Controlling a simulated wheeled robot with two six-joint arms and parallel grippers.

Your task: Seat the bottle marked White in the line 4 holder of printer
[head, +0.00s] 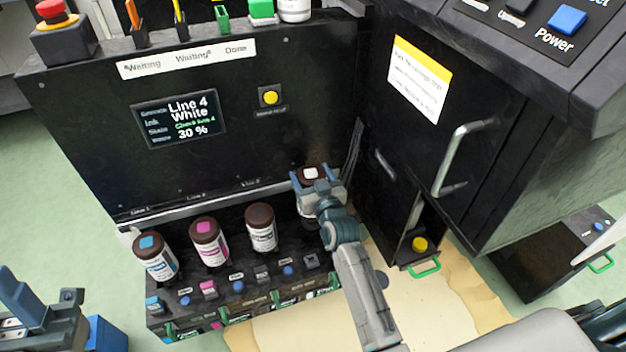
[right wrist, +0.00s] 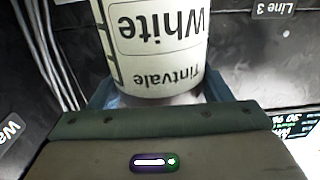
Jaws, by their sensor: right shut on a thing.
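The White bottle (head: 311,173), dark-capped with a white square on top, is in my right gripper (head: 318,190). In the right wrist view its label (right wrist: 160,40) reads "Tintvale White" upside down. The gripper is shut around it at the right end of the holder row of the printer (head: 290,120). The line 4 holder is hidden behind the gripper and arm, so I cannot tell whether the bottle touches it. My left gripper (head: 42,300) is at the lower left, empty, with its fingers apart.
Bottles with blue (head: 155,258), pink (head: 209,240) and plain dark caps (head: 261,228) stand left of the gripper. The screen (head: 180,118) reads "Line 4 White 30 %". A cabinet with a metal handle (head: 450,160) rises close on the right.

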